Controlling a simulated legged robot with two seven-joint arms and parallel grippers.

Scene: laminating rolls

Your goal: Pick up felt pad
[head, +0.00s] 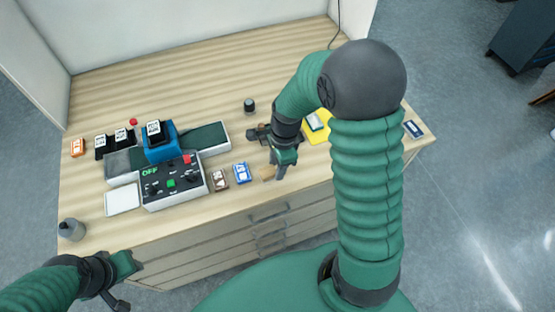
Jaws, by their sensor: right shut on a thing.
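A small tan piece (266,173), which looks like the felt pad, is at the fingertips of my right gripper (275,170), near the front edge of the wooden table. The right gripper is shut on it, and its fingers and wrist hide part of it. I cannot tell whether the piece is clear of the table top. My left gripper (120,285) is at the lower left, in front of the table and away from the objects. Its jaw opening is not clear.
The laminating machine (172,181) with its control panel stands at left. A blue-and-white box (241,173) and a brown one (218,181) lie just left of my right gripper. A yellow mat (318,139) is partly behind my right arm. The table's back is clear.

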